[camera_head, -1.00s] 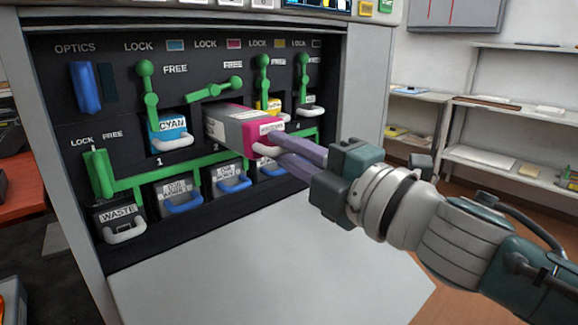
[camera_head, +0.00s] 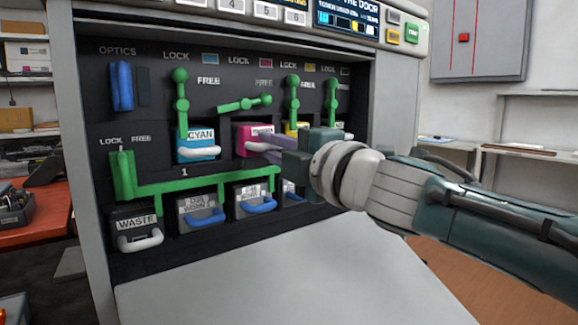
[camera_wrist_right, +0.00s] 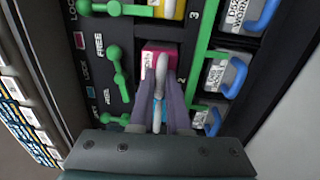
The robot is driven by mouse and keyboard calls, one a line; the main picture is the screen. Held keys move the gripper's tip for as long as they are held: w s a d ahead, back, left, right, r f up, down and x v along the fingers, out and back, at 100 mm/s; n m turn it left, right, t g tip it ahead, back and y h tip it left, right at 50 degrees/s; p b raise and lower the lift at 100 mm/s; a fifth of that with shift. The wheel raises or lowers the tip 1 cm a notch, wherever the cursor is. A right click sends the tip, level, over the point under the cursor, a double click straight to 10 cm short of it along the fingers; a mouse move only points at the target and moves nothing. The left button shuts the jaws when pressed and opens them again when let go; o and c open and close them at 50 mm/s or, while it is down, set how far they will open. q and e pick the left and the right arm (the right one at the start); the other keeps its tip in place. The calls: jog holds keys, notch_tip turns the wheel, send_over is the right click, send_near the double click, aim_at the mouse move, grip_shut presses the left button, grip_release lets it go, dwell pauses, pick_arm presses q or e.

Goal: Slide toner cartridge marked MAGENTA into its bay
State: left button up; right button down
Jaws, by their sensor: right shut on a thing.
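The magenta cartridge (camera_head: 246,141) sits in bay 2, with its front face and white handle near the panel, about level with the cyan cartridge (camera_head: 198,148). In the right wrist view the magenta face (camera_wrist_right: 152,56) shows ahead of the fingers, in the bay opening. My right gripper (camera_head: 266,144) is shut on the cartridge's white handle (camera_wrist_right: 160,72); its purple fingers (camera_wrist_right: 160,92) lie on both sides of it. The green lock lever (camera_head: 244,103) above bay 2 lies nearly level, while the neighbouring levers stand upright. The right gripper hides part of the face. My left gripper is out of view.
The yellow cartridge (camera_head: 294,128) is beside bay 2, partly hidden by my gripper. The flat open door (camera_head: 290,275) lies in front below.

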jog(key=shift+a+r, duration=0.1)
jog(key=shift+r, duration=0.05)
jog(key=c, duration=0.8)
grip_release()
jog(key=shift+o, duration=0.7)
jog(key=shift+f, duration=0.25)
jog(key=shift+o, duration=1.3)
jog(key=shift+r, duration=0.15)
jog(key=p+v, duration=0.6)
jog(key=v, duration=0.1)
